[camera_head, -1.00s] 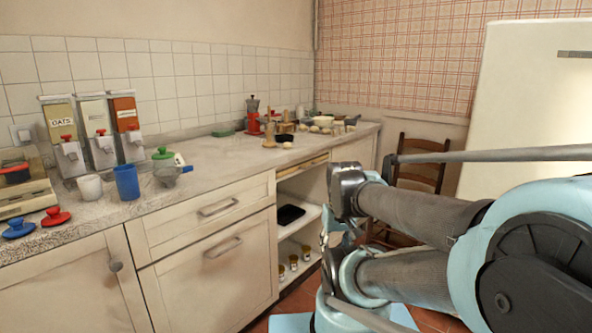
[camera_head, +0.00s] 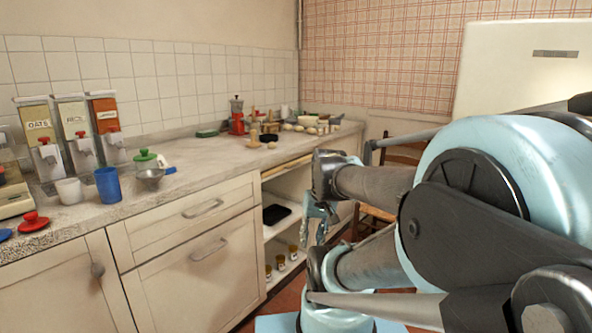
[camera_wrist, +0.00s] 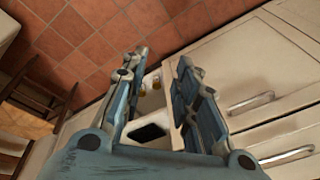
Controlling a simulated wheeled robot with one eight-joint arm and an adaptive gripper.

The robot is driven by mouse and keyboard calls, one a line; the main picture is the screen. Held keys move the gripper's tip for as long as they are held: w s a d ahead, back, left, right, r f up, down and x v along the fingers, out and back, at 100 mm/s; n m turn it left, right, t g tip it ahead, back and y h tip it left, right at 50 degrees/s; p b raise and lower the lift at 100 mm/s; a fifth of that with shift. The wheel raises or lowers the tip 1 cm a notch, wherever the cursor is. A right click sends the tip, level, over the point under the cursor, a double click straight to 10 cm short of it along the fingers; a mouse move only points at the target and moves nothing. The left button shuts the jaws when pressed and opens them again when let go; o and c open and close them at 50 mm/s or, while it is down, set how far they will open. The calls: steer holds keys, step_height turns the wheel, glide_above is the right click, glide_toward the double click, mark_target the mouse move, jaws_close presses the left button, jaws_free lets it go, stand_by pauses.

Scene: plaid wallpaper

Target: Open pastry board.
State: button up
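The pastry board appears as a thin wooden edge (camera_head: 288,167) just under the worktop, above the open shelf section, in the head view. It looks pushed in, nearly flush with the cabinet front. My gripper (camera_head: 320,222) hangs in front of the open shelves, to the right of the board edge and lower than it. In the wrist view my gripper (camera_wrist: 157,78) has its two fingers spread apart with nothing between them. The open shelves show beyond the fingers. I cannot make out the board in the wrist view.
The open shelves hold a black tray (camera_head: 276,214) and several small jars (camera_head: 281,262). A drawer (camera_head: 190,215) with a metal handle is left of them. The worktop (camera_head: 215,160) carries dispensers, cups and a red grinder. A wooden chair (camera_head: 400,155) stands behind my arm.

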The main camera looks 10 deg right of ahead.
steer(key=w+r+m+t+y, duration=0.2)
steer(key=w+r+y, duration=0.15)
steer(key=w, duration=0.85)
steer(key=w+r+m+t+y, duration=0.1)
steer(key=w+r+m+y, duration=0.25)
steer(key=w, duration=0.95)
steer(key=w+d+m+t+y, duration=0.3)
steer(key=w+d+t, duration=0.3)
steer(key=w+d, duration=1.1)
steer(key=f+x, duration=0.1)
steer(key=x, duration=1.6)
steer(key=shift+w, duration=0.3)
steer(key=shift+f, duration=0.1)
steer(key=shift+c, duration=0.3)
jaws_close()
